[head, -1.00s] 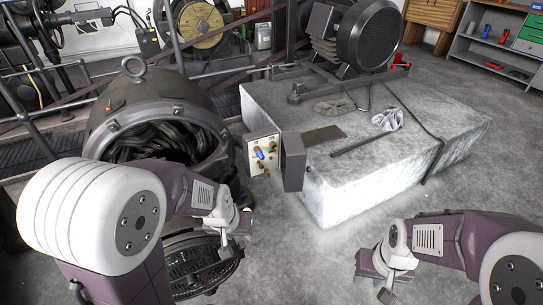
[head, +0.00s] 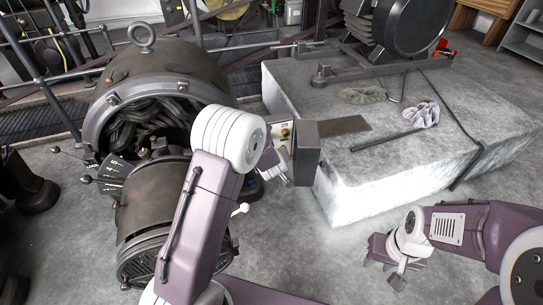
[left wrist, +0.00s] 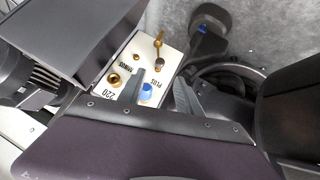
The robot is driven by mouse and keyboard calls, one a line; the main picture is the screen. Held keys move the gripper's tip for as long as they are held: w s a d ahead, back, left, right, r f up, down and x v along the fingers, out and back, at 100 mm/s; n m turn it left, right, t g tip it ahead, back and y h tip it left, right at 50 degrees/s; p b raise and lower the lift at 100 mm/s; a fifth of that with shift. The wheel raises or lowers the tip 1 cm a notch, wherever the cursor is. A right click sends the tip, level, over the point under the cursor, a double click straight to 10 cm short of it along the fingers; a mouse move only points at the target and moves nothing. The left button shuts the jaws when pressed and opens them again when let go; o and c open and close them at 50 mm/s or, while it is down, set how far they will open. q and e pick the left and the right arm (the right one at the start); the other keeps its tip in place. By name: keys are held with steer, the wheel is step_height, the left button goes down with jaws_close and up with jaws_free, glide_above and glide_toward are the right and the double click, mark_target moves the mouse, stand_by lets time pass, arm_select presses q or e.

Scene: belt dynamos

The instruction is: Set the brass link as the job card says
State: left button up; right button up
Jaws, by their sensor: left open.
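The white terminal panel (head: 284,131) is partly hidden behind my left arm in the head view. A slim upright brass piece (left wrist: 158,43), which looks like the brass link, stands at the panel's far edge. My left gripper (left wrist: 160,82) is open and empty. One finger overlaps the panel near the blue knob; I cannot tell if it touches. My right gripper (head: 388,266) hangs over the floor, away from the panel; its jaw gap is unclear.
A grey box or cover (head: 307,150) stands beside the panel. The round dynamo housing (head: 155,95) lies left, with a lever quadrant (head: 113,174) below it. A pale block (head: 360,185) carries a rod, cloths and a motor. Floor between the arms is clear.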

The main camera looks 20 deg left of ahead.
arm_select(q)
steer(key=b+x, duration=0.4)
steer(key=x, duration=0.5)
steer(key=shift+w, duration=0.2)
steer(key=shift+a, duration=0.1)
jaws_close()
stand_by(1.0)
